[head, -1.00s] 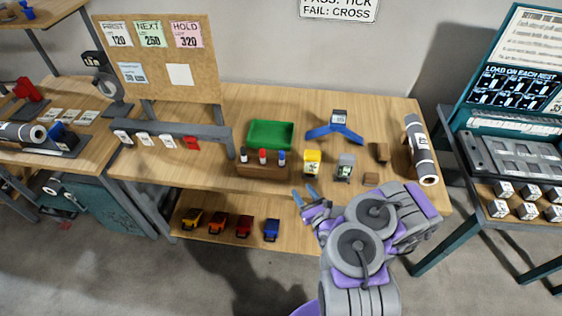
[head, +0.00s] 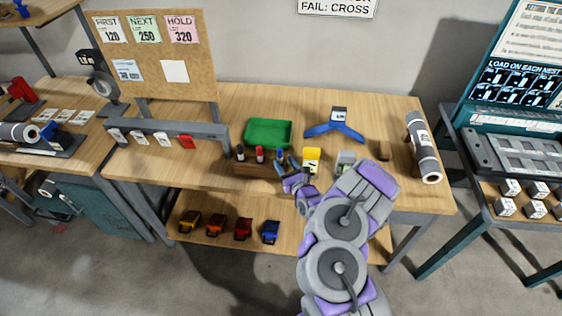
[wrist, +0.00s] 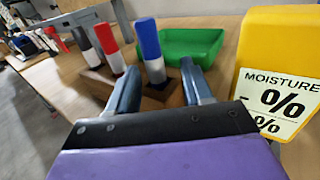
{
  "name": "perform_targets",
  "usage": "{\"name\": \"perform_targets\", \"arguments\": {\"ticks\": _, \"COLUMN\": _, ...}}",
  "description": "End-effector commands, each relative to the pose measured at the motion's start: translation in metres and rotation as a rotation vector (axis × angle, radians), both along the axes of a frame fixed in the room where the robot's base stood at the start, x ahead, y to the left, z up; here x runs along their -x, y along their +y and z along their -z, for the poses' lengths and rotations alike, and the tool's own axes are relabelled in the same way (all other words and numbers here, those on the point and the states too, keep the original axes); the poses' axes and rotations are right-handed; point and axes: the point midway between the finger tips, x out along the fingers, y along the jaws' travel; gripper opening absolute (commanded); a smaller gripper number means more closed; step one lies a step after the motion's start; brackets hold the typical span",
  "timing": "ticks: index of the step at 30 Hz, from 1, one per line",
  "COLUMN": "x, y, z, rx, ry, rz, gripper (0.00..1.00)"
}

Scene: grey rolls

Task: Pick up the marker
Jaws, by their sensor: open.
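Three markers stand upright in a wooden block (head: 245,170) near the table's front edge: a black-capped one (head: 240,152), a red one (head: 260,154) and a blue one (head: 279,155). The task line does not say which marker is meant. My gripper (head: 284,166) is open at the block's right end. In the wrist view, the blue marker (wrist: 149,42) rises beyond and between my open fingers (wrist: 159,70). The red (wrist: 110,48) and black (wrist: 85,48) markers stand left of it. I cannot tell whether a finger touches the blue marker.
A yellow moisture meter (head: 312,157) stands close to the right of my gripper; it is large in the wrist view (wrist: 285,50). A grey device (head: 345,160) is further right. A green tray (head: 268,132) lies behind the block. Bare tabletop shows behind the meter.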

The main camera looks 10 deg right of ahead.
Motion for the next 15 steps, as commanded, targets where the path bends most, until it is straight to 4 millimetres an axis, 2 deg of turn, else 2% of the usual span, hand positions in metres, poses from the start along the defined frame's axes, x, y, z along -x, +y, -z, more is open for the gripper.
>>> {"name": "perform_targets", "arguments": {"ticks": 6, "x": -0.028, "y": 0.011, "z": -0.001, "rx": 0.005, "ry": -0.004, "rz": -0.003, "gripper": 0.5}}
{"name": "perform_targets", "arguments": {"ticks": 15, "x": -0.032, "y": 0.009, "z": -0.003, "rx": 0.0, "ry": -0.002, "rz": 0.0, "gripper": 0.5}}
